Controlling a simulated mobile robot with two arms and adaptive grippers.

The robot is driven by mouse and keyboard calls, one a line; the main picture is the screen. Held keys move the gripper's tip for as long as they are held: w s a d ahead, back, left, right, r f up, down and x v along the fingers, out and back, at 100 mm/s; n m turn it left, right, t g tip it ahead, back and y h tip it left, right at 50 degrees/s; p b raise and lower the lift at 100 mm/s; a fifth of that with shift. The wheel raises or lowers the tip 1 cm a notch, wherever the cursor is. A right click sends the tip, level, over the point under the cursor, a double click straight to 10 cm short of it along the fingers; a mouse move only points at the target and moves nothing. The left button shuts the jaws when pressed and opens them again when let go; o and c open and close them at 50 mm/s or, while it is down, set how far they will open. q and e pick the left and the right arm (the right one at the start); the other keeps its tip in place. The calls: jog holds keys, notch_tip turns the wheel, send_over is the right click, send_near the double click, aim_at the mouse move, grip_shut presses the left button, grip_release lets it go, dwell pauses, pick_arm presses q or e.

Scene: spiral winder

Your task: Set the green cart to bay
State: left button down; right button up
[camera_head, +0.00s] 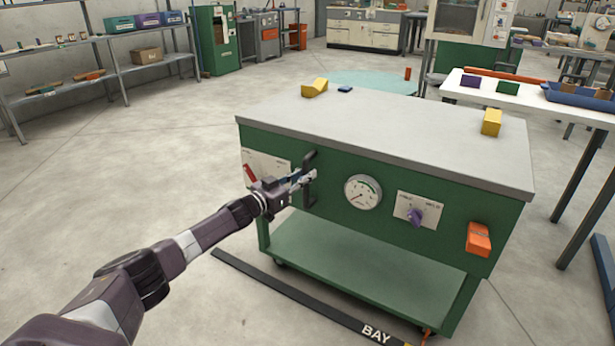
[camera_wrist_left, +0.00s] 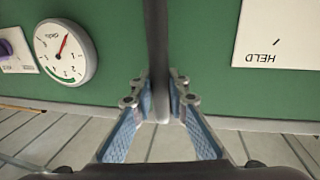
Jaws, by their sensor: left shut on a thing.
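The green cart (camera_head: 330,148) stands in the middle of the head view, with a grey top and a lower green shelf. A dark upright handle (camera_head: 309,180) is on the left part of its front. My left gripper (camera_head: 306,178) is shut on this handle. In the left wrist view the two blue-padded fingers (camera_wrist_left: 158,95) are on either side of the dark handle bar (camera_wrist_left: 157,50). A dark floor strip marked BAY (camera_head: 300,297) runs along the floor at the cart's near side. My right gripper is not in view.
The cart front carries a round gauge (camera_head: 362,192), a purple knob (camera_head: 415,216) and an orange block (camera_head: 478,240). Yellow pieces (camera_head: 314,88) lie on its top. A white table (camera_head: 540,100) stands close on the right. The floor at left (camera_head: 110,190) is clear.

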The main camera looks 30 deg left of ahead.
pick_arm(q)
jog(key=shift+a, duration=0.1)
jog(key=c, duration=1.8)
grip_release()
jog(key=shift+c, duration=0.2)
jog(key=v, duration=1.2)
